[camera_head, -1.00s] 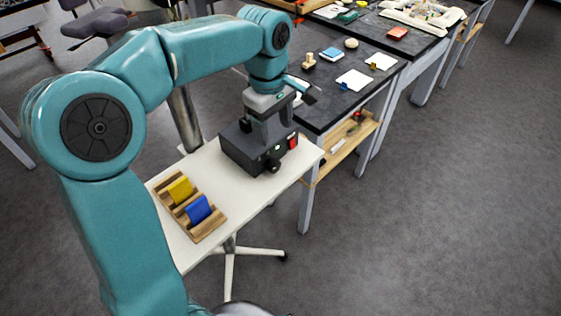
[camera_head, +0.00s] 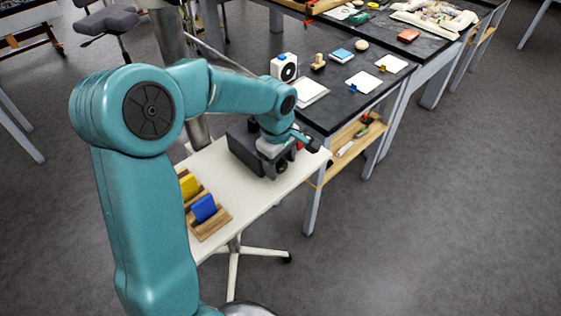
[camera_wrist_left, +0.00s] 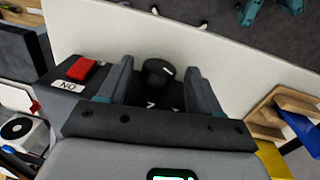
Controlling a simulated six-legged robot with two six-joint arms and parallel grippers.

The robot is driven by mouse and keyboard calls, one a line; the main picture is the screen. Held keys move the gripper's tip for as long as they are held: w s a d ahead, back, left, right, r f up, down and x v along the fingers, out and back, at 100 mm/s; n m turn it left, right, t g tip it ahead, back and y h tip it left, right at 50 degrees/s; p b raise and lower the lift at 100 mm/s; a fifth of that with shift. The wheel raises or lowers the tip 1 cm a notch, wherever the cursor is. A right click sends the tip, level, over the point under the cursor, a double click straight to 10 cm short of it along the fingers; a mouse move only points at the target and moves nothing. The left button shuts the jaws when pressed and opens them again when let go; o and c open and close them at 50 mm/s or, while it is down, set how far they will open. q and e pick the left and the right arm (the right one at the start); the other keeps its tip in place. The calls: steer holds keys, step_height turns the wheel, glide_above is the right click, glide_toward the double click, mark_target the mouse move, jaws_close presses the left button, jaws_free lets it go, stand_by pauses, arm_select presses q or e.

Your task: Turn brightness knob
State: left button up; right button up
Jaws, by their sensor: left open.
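A dark box (camera_head: 243,150) stands on the small white table. In the left wrist view its round black knob (camera_wrist_left: 158,77), with a white pointer mark, sits between the two fingers of my left gripper (camera_wrist_left: 160,85). A gap shows on each side of the knob, so the fingers look open around it without closing on it. A red switch (camera_wrist_left: 82,68) and a white label (camera_wrist_left: 68,85) are on the box, left of the fingers. In the head view my left gripper (camera_head: 284,156) is over the front of the box and hides part of it. My right gripper is not seen.
The white table (camera_head: 232,193) also holds a wooden rack (camera_head: 214,224) with a yellow piece (camera_head: 189,186) and a blue piece (camera_head: 204,207). A black-topped bench (camera_head: 345,108) behind holds a white fan-like device (camera_head: 285,67) and small items.

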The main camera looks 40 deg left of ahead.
arm_select(q)
steer(key=shift+w+f, duration=0.15)
steer(key=shift+f, duration=0.15)
steer(key=shift+c, duration=0.3)
steer(key=shift+r, duration=0.1)
steer(key=c, duration=1)
steer(key=g+p, duration=0.1)
steer(key=p, duration=0.1)
steer(key=g+p, duration=0.1)
steer(key=shift+w+d+r+g+p, duration=0.1)
steer(key=shift+w+r+g+p, duration=0.1)
steer(key=shift+g+p, duration=0.15)
steer(key=shift+f+g+p, duration=0.15)
steer(key=shift+g+p, duration=0.45)
steer(key=shift+g, duration=0.05)
steer(key=shift+f, duration=0.15)
